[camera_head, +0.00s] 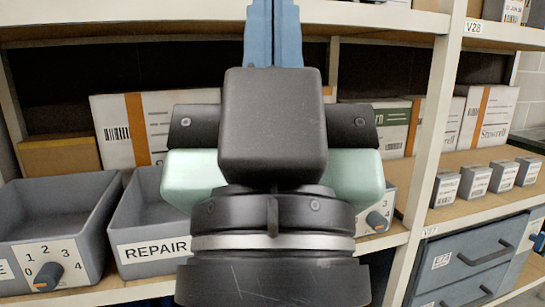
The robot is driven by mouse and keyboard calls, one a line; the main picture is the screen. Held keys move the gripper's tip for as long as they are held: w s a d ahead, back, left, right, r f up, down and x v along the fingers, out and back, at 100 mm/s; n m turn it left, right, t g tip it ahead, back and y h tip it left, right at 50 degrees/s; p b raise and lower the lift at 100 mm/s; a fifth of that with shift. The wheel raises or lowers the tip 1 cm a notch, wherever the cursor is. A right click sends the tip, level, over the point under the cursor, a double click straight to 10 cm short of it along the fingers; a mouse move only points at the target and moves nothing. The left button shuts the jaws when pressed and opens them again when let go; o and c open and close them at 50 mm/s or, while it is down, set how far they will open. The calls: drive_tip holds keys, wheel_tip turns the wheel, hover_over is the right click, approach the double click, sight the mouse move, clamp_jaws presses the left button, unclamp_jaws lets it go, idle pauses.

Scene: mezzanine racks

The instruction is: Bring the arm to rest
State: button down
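My arm fills the middle of the view, close to the camera. Its dark round joint with a silver ring is at the bottom, and above it is a black block with pale green parts on both sides. I take the block and the side pieces to be the back of my gripper (273,120), but I cannot be sure. A blue grooved upright part (273,35) rises behind the block and leaves the top of the picture. I cannot tell whether it belongs to my arm. No fingertips show clearly, and nothing is visibly held.
Behind my arm stands a rack with a pale post (432,130). Its shelf holds grey bins (60,215), one with a REPAIR label (154,249), cartons (490,118) and several small grey boxes (476,180). Blue-grey drawers (462,262) sit lower right. An upper shelf edge (120,10) crosses the top.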

wheel_tip(320, 180, up, 27)
drive_tip(key=p, duration=2.5)
